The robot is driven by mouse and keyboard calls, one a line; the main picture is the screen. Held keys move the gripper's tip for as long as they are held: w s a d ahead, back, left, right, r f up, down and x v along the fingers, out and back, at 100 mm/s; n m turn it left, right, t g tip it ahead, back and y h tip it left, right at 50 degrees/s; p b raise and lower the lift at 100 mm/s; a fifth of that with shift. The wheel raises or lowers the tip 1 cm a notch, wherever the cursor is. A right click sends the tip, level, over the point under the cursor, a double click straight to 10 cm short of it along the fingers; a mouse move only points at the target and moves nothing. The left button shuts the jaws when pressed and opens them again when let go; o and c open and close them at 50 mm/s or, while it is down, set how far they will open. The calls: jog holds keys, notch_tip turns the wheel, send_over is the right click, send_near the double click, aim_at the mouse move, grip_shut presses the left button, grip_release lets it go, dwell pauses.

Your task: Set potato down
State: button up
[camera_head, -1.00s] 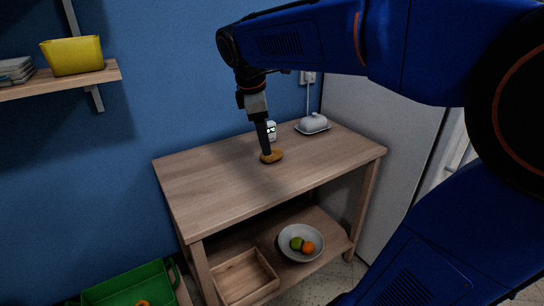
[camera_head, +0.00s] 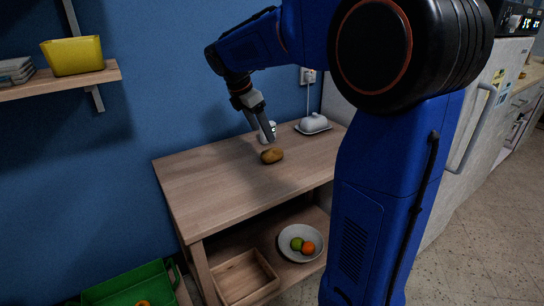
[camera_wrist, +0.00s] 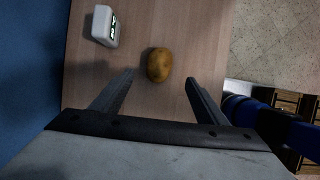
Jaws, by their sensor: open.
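The potato (camera_head: 272,156) lies on the wooden top of the table (camera_head: 215,185). In the wrist view the potato (camera_wrist: 160,65) sits beyond the fingertips, roughly between their lines and apart from both. My gripper (camera_head: 271,138) is above the tabletop, tilted, with its tips a little above the potato in the head view. In the wrist view my gripper (camera_wrist: 159,78) has its two fingers wide apart with nothing between them.
A white device with a dark display (camera_wrist: 105,26) stands close behind the potato. A white butter dish (camera_head: 314,123) is at the back right of the tabletop. The lower shelf holds a fruit bowl (camera_head: 301,243) and a wooden tray (camera_head: 244,278). The tabletop's left is clear.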

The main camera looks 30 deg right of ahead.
aim_at(269, 151)
jog(key=x, duration=0.5)
jog(key=shift+f, duration=0.2)
jog(key=shift+a+x, duration=0.15)
jog(key=shift+x, duration=1.15)
jog(key=shift+a+x, duration=0.1)
jog(key=shift+x, duration=1.25)
jog(key=shift+f, duration=0.1)
jog(key=c, duration=1.2)
